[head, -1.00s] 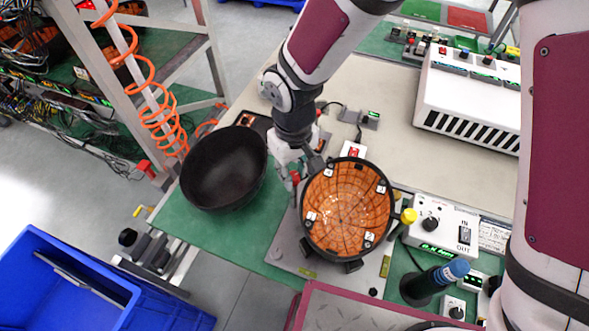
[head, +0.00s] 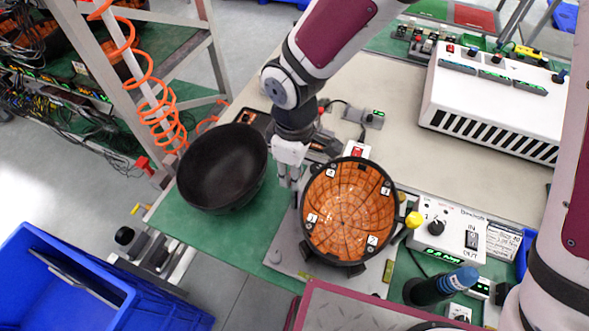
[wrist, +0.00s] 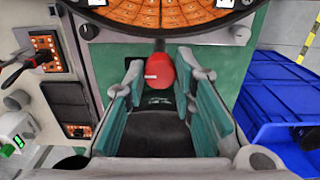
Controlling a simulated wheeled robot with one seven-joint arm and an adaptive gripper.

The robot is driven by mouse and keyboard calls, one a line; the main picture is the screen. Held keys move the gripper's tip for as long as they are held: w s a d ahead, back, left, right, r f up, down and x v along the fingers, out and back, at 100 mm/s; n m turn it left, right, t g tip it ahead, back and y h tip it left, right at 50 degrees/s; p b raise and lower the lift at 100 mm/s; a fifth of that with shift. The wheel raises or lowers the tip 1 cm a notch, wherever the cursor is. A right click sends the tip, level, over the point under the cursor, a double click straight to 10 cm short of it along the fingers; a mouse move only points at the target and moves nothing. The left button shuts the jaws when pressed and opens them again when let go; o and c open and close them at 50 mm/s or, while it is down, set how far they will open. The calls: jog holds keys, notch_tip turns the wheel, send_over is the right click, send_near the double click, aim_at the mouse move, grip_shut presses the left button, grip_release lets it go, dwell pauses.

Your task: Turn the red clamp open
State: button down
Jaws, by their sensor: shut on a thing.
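The red clamp (wrist: 160,71) shows in the wrist view as a rounded red end between my fingers, just below the round orange-lined fixture (wrist: 165,12). My gripper (wrist: 160,78) has its teal finger pads on both sides of it and is shut on it. In the head view my gripper (head: 289,178) points down at the left side of the black-rimmed round fixture (head: 345,212), which sits on a grey plate. The clamp is hidden behind my fingers in the head view.
A black bowl (head: 222,168) stands close to the left of my gripper. A blue crate (head: 95,290) is at the lower left.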

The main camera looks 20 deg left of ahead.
dwell(0.4)
jog(key=c, duration=1.3)
grip_release()
jog(key=shift+c, duration=0.2)
jog(key=shift+r, duration=0.15)
notch_tip(320, 180, up, 12)
